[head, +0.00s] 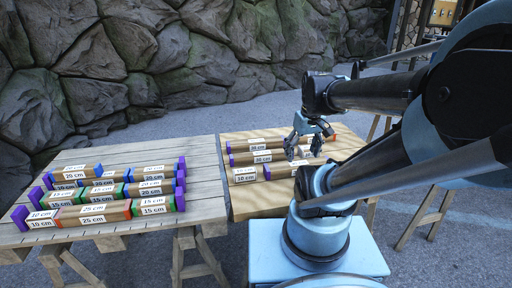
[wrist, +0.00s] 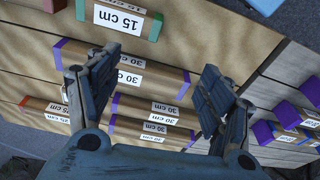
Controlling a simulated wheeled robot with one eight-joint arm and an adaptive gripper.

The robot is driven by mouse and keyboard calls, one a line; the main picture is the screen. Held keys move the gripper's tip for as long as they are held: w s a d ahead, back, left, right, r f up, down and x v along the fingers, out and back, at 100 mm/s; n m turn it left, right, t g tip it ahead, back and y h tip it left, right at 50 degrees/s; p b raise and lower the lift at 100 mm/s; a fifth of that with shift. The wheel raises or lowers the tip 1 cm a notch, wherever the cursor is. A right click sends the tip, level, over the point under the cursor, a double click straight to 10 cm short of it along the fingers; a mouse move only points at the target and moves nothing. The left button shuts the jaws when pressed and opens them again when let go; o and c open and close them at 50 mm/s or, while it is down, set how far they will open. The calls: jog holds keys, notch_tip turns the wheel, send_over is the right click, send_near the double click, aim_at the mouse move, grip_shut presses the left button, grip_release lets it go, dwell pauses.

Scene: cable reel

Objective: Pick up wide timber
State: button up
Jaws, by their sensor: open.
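Several labelled timbers lie on two tables, and I cannot tell which one is the wide timber. In the wrist view a brown timber marked 30 cm with purple ends (wrist: 160,82) lies partly between my fingers, seemingly below them. More 30 cm timbers (wrist: 172,122) lie beside it, partly hidden by my fingers and palm. My gripper (wrist: 155,90) is open and empty. In the head view my gripper (head: 303,153) is over the right table (head: 240,207), above its rows of timbers (head: 255,158), and hides part of them.
A 15 cm timber with a green end (wrist: 120,18) lies near the wrist view's top. The left table (head: 130,150) holds stacked timbers (head: 95,212) with purple, green and orange ends. A gap separates the tables. A rock wall (head: 190,50) stands behind.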

jog(key=w+a+r+n+y, duration=0.1)
jog(key=w+a+r+n, duration=0.1)
jog(key=w+r+n, duration=0.35)
jog(key=n+g+y, duration=0.2)
jog(key=n+y, duration=0.1)
jog(key=n, duration=0.9)
send_over(257, 140)
jog(key=d, duration=0.6)
notch_tip(257, 140, down, 5)
jog(key=shift+m+g, duration=0.25)
jog(key=shift+g, duration=0.05)
jog(key=x, duration=1.1)
jog(key=w+x, duration=0.1)
jog(key=x, duration=0.4)
jog(key=shift+a+f, duration=0.1)
jog(key=shift+f, duration=0.25)
jog(key=c, duration=1.4)
